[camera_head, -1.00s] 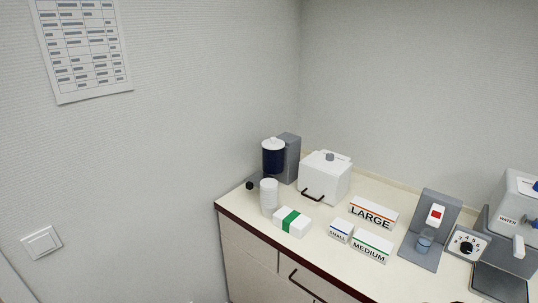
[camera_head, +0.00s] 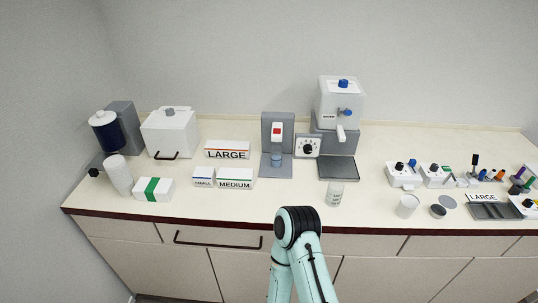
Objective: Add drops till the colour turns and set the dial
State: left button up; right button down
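A grey stand with a red-marked white head (camera_head: 277,131) is at the back middle of the counter. A white dispenser (camera_head: 341,100) with blue knobs is on a grey stand to the right, over a dark tray (camera_head: 337,168). Neither gripper shows; only a mint-green link of my arm rises at the bottom middle.
A dark-blue canister (camera_head: 107,134), white cylinder (camera_head: 119,174) and white lidded box (camera_head: 170,132) stand left. LARGE (camera_head: 228,149), SMALL (camera_head: 203,177) and MEDIUM (camera_head: 236,178) boxes are nearby. A clear jar (camera_head: 335,194) is front middle. Several small devices crowd the right; the front middle counter is mostly bare.

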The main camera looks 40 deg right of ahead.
aim_at(308, 149)
jog(key=z, duration=1.4)
jog(key=u, duration=0.6)
jog(key=l+u, duration=0.9)
jog(key=i+l, duration=0.05)
jog(key=l, duration=0.1)
